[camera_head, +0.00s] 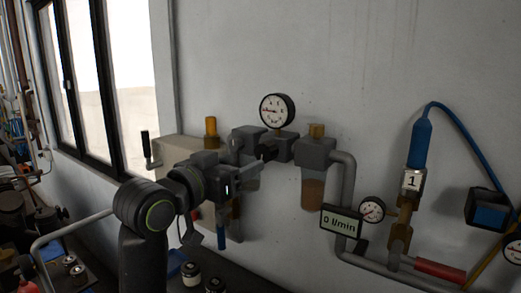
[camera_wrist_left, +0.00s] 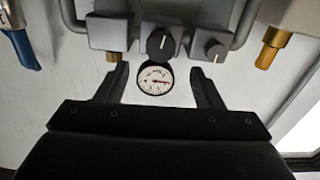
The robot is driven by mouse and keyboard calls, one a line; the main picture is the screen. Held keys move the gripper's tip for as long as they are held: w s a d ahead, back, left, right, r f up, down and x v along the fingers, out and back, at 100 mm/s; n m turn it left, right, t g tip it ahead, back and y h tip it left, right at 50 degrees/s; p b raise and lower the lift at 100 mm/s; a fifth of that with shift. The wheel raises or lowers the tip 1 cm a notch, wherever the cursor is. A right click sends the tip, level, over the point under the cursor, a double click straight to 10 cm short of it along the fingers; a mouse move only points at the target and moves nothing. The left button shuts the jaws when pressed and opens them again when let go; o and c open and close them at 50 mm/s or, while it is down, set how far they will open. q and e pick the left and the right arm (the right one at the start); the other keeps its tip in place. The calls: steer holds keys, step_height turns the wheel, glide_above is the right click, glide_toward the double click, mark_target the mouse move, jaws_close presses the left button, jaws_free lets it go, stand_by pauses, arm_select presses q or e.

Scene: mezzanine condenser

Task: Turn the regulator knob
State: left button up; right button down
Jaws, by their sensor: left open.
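The regulator knob (camera_wrist_left: 162,43) is a dark round knob with a pale pointer line. It sits on the middle grey block in the left wrist view, next to the round gauge (camera_wrist_left: 153,80). My left gripper (camera_wrist_left: 160,76) is open, its two fingers apart and nothing between them but the gauge face behind. The knob lies just beyond the fingertips, apart from them. In the head view my left gripper (camera_head: 252,162) is in front of the regulator assembly, below and left of the gauge (camera_head: 277,110), and hides part of it. My right gripper is not in view.
A smaller knob (camera_wrist_left: 213,52) sits beside the regulator knob. A filter bowl (camera_head: 312,192), a grey pipe (camera_head: 347,180), a "0 l/min" display (camera_head: 341,221) and a blue-handled coupling (camera_head: 419,145) are to the right. A window (camera_head: 125,90) is at left.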

mark_target(262, 153)
arm_select(q)
steer(key=p+x, duration=0.2)
steer(key=x, duration=0.6)
steer(key=c, duration=1)
